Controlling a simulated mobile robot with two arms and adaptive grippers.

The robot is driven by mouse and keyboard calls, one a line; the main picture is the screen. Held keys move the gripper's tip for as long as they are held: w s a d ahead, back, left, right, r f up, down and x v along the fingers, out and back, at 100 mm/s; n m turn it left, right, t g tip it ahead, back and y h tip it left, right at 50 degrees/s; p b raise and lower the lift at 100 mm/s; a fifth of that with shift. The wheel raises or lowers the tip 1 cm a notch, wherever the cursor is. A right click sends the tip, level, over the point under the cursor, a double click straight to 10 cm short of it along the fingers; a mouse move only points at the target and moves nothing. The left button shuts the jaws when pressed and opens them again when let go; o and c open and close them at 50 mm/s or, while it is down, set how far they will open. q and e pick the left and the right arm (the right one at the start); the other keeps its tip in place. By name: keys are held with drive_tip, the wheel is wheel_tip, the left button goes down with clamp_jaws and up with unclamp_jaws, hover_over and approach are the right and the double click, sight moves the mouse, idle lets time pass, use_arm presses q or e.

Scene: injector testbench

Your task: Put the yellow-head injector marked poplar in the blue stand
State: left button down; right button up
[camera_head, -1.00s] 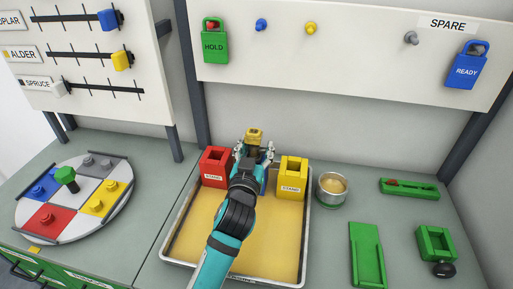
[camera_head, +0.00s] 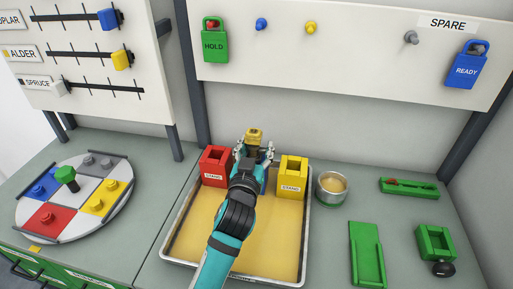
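The yellow-head injector (camera_head: 254,135) stands about upright at the back of the tray, between the red and yellow stands. Its marking is too small to read. The blue stand (camera_head: 265,181) is mostly hidden behind my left gripper and arm; only a blue sliver shows. Whether the injector is in it or above it is hidden. My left gripper (camera_head: 254,152) is at the injector, with a finger on each side below the yellow head. Its fingertips are too small and covered to tell whether they grip it. My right gripper is not in view.
A red stand (camera_head: 214,167) and a yellow stand (camera_head: 292,178) flank the spot closely in the metal tray (camera_head: 304,250). A metal cup (camera_head: 331,188) stands right of the tray. Green fixtures (camera_head: 367,255) lie further right. A round coloured turntable (camera_head: 73,198) is at left.

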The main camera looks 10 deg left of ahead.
use_arm(q)
drive_tip(key=c, duration=0.8)
unclamp_jaws()
drive_tip(key=shift+r, duration=0.15)
drive_tip(key=shift+c, duration=0.2)
drive_tip(key=o, duration=0.3)
